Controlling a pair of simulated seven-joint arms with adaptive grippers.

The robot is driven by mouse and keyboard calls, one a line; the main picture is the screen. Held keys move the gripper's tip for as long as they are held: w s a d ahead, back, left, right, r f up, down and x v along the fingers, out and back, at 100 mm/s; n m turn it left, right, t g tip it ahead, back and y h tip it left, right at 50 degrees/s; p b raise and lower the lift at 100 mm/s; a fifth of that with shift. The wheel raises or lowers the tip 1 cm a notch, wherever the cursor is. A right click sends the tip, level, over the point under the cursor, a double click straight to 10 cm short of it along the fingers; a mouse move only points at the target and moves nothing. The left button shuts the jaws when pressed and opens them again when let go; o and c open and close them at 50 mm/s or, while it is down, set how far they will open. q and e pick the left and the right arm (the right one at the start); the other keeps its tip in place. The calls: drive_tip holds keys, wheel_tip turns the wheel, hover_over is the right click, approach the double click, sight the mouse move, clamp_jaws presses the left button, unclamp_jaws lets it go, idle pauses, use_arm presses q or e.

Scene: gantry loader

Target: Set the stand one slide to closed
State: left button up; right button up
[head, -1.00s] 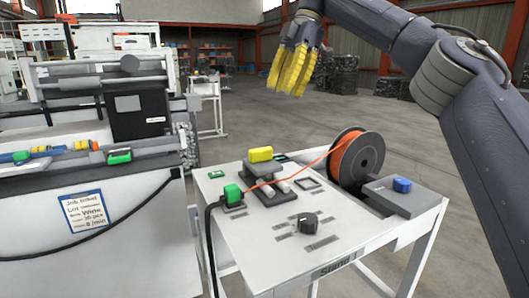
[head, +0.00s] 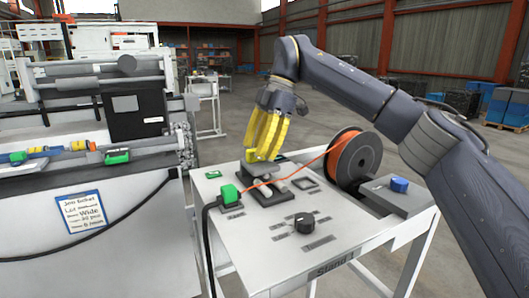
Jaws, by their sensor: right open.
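The stand marked "Stand 1" (head: 262,232) is a white table. On it is a slide (head: 270,192) with a dark base, light rails and a dark carriage, which had a yellow block handle on top. My right gripper (head: 263,156) has yellow fingers pointing down at the handle. The fingers cover most of the handle, and its yellow blends with theirs, so I cannot tell whether they touch it. The gripper is open. My left gripper is not in view.
A cable reel (head: 357,160) with an orange cable stands behind right. A green connector (head: 230,194), a black knob (head: 304,222) and a blue button (head: 400,184) sit on the stand. A machine with a job card (head: 80,212) is at left.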

drive_tip(key=shift+s+a+f, duration=0.1)
drive_tip(key=shift+a+f, duration=0.05)
drive_tip(key=shift+f, duration=0.3)
drive_tip(key=shift+c, duration=0.4)
clamp_jaws()
